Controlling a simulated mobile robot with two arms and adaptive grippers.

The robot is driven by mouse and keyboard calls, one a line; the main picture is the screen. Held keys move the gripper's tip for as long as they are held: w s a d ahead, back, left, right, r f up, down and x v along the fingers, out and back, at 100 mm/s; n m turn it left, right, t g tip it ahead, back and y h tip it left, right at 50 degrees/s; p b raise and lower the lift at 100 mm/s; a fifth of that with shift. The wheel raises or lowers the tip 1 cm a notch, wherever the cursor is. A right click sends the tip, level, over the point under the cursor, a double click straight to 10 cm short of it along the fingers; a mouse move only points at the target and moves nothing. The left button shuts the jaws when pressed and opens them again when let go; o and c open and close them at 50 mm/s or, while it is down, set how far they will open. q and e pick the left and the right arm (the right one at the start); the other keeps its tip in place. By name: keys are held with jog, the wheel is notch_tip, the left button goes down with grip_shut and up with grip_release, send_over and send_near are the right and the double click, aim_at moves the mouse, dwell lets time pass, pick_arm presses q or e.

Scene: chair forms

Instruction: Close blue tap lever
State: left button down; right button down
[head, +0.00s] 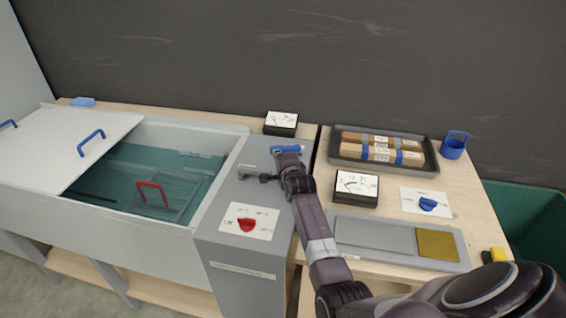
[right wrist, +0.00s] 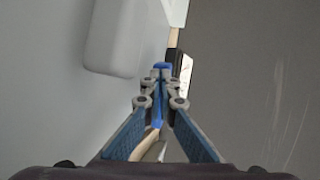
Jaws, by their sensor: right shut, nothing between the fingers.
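The blue tap lever (head: 288,149) shows as a short blue bar over the grey cabinet top. A grey metal tap part (head: 258,177) lies to its lower left. My right gripper (head: 286,160) is right at the lever. Its fingers are closed and hold nothing, and they hide part of the tap. I cannot tell whether they touch the lever. In the right wrist view the fingertips (right wrist: 160,78) meet, with some blue at and beyond them that I cannot clearly separate from the fingers' blue pads. My left gripper is not in view.
The open water tank (head: 222,190) holds a rack with a red handle (head: 152,188). A red knob (head: 247,225) sits on the cabinet. A meter (head: 281,118) stands behind.

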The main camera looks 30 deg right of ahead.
jog(key=shift+w, duration=0.35)
jog(key=shift+w+d+f, duration=0.15)
jog(key=shift+w+d, duration=0.1)
jog(key=shift+w, duration=0.2)
jog(key=shift+w+b, duration=0.35)
jog(key=shift+w, duration=0.15)
jog(key=shift+w+d, duration=0.1)
